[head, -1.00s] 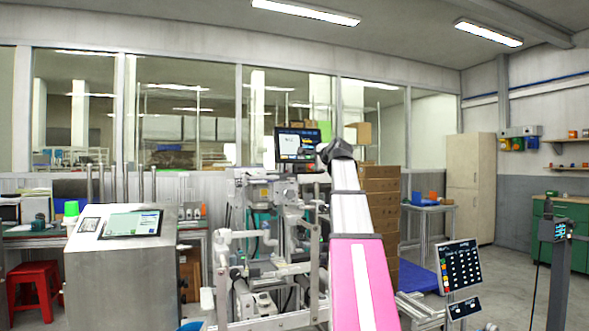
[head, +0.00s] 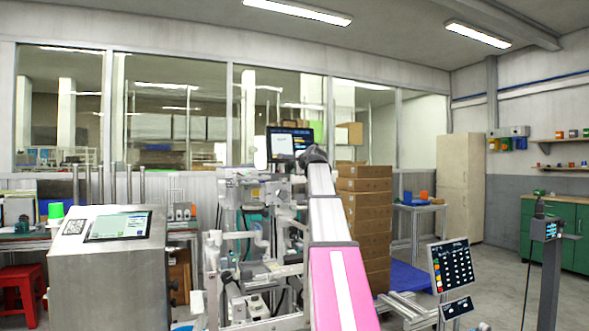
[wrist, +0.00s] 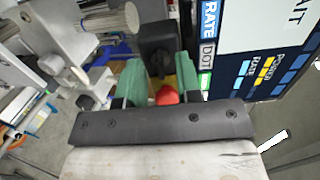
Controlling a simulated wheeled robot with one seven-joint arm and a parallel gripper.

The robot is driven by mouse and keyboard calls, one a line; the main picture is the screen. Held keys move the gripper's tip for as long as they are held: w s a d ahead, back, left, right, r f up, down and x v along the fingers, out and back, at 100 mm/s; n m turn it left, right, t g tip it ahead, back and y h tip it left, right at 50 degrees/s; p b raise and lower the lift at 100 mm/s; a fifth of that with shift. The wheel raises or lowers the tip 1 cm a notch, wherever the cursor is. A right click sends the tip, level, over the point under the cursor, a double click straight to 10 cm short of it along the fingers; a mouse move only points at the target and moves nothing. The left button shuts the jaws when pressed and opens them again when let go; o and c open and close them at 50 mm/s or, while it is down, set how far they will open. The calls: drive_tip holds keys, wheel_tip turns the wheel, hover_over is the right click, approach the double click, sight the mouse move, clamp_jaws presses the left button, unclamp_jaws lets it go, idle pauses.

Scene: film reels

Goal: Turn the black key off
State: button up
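In the wrist view, my gripper (wrist: 160,76) has two green fingertips standing apart. A dark block, which looks like the black key (wrist: 158,38), lies just beyond and between them. I cannot tell whether the fingers touch it. A red round part (wrist: 167,95) and a bit of yellow show in the gap, closer to the gripper's base. In the head view, my arm reaches up towards the machine (head: 250,215), its dark wrist end in front of the machine's screen (head: 290,143). The gripper and the key are hidden there.
In the wrist view, a large labelled panel (wrist: 262,45) is close on the right, and a ribbed roller (wrist: 108,22) and metal parts are close on the left. In the head view, a keypad panel (head: 455,266) stands right of my arm, and stacked boxes (head: 365,215) behind it.

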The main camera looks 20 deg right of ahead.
drive_tip(key=shift+w+a+f, duration=0.1)
drive_tip(key=shift+w, duration=0.35)
clamp_jaws()
